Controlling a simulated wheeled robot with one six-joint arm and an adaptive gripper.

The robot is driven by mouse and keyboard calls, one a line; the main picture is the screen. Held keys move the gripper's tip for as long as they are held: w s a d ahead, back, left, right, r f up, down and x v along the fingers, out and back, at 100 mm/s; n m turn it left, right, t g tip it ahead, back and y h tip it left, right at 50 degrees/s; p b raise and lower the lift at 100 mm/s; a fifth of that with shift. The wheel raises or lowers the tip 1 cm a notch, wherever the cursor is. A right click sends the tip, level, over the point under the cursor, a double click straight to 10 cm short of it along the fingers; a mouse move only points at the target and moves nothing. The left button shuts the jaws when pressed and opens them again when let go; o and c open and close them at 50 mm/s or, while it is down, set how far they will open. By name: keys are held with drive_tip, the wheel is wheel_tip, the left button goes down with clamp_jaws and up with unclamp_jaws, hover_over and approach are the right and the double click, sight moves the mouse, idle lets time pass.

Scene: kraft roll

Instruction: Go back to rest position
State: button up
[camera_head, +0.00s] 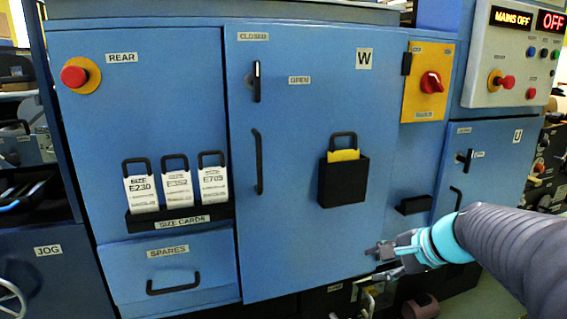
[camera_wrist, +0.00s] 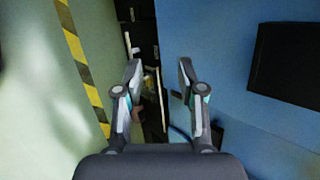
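My gripper (camera_head: 376,252) is at the lower right of the head view, in front of the lower part of the blue cabinet's large W door (camera_head: 290,230). In the wrist view my gripper (camera_wrist: 159,74) has its two fingers apart with nothing between them. Past the fingers are a dark gap, a blue panel and the floor. My arm comes in from the right edge of the head view.
A black holder with a yellow card (camera_head: 343,156) is on the W door. Size cards (camera_head: 176,184) stand in a rack at left. A red rotary switch (camera_head: 431,82) and the MAINS OFF panel (camera_head: 516,50) are at upper right. Yellow-black floor tape (camera_wrist: 83,65) runs at left.

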drive_tip(key=s+a+n+h+p, duration=0.1)
drive_tip(key=s+a+n+h, duration=0.1)
drive_tip(key=s+n, duration=0.5)
drive_tip(key=s+a+n+g+h+p, duration=0.1)
drive_tip(key=s+a+n+h, duration=0.1)
drive_tip(key=s+n, duration=0.5)
drive_tip(key=s+f+h, duration=0.1)
drive_tip(key=s, duration=0.3)
drive_tip(key=shift+s+h, duration=0.25)
drive_tip(key=shift+h, duration=0.05)
drive_tip(key=shift+o, duration=0.3)
